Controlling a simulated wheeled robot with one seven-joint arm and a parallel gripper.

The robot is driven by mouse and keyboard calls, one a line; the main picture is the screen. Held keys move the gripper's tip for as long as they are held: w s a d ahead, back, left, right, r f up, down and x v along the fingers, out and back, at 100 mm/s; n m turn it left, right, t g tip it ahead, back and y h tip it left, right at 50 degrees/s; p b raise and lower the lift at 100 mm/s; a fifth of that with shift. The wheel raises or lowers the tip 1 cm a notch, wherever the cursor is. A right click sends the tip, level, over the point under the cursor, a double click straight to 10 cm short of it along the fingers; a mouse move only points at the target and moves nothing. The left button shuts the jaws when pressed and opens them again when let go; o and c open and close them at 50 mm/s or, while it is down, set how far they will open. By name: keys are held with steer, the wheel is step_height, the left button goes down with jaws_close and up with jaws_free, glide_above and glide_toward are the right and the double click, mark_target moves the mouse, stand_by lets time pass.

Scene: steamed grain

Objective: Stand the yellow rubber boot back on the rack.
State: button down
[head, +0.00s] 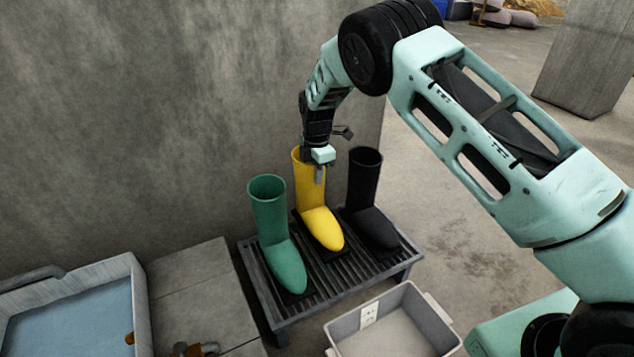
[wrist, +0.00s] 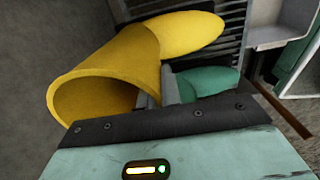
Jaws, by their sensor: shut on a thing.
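The yellow rubber boot (head: 323,230) stands upright in the middle of the dark slatted rack (head: 326,289), toe toward the front. In the head view its sole appears to rest on the rack, though I cannot tell if its full weight is down. My gripper (head: 319,170) is at the top of the boot's shaft, shut on its rim. In the wrist view the yellow boot (wrist: 122,72) shows its open top, with a finger (wrist: 160,92) against the shaft's edge.
A green boot (head: 270,225) stands to the left on the rack and a black boot (head: 366,200) to the right, both close by. A grey bin (head: 397,326) is in front. A concrete wall (head: 130,110) rises behind. A water basin (head: 75,310) is at lower left.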

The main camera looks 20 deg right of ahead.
steer(key=shift+f, duration=0.55)
steer(key=c, duration=1.6)
jaws_free()
steer(key=shift+f, duration=0.1)
